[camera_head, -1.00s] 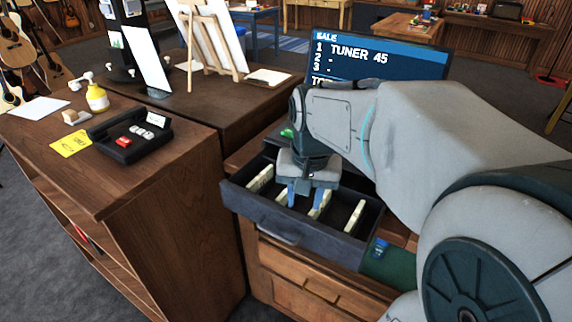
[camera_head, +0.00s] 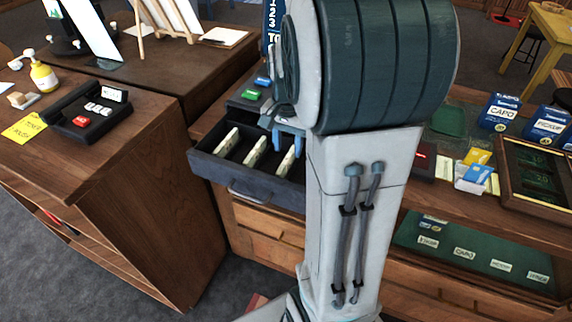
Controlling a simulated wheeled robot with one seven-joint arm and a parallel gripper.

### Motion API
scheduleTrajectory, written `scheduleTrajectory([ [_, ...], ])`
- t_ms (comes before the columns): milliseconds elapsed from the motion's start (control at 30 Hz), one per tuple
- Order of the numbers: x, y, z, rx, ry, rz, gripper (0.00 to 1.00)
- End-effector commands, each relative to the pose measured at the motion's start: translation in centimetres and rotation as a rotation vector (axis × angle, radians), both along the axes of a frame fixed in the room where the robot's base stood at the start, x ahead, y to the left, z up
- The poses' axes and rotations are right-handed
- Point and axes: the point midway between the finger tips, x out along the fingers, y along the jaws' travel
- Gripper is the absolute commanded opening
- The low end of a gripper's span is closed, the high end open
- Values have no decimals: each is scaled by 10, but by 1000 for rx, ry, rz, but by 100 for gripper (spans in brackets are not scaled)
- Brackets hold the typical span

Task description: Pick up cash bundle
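The open cash drawer (camera_head: 218,177) is dark, with its front toward me. I cannot tell whether the fingers touch the bundle or hold anything.
A wooden counter (camera_head: 150,190) stands left of the drawer, with a black card terminal (camera_head: 88,118) and a yellow bottle (camera_head: 43,76). At right are blue boxes (camera_head: 500,112), cards (camera_head: 474,172) and a framed display (camera_head: 540,172). Grey floor lies front left.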

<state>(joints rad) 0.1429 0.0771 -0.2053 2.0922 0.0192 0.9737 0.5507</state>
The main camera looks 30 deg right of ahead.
Motion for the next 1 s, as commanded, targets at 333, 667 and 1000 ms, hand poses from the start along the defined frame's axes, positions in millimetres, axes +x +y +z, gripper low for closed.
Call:
scheduleTrajectory([
  [333, -5, 10, -44, 1, 4, 1, 36],
  [667, -4, 10, -52, 0, 0, 0, 36],
  [1000, -4, 10, -51, 0, 0, 1, 0],
])
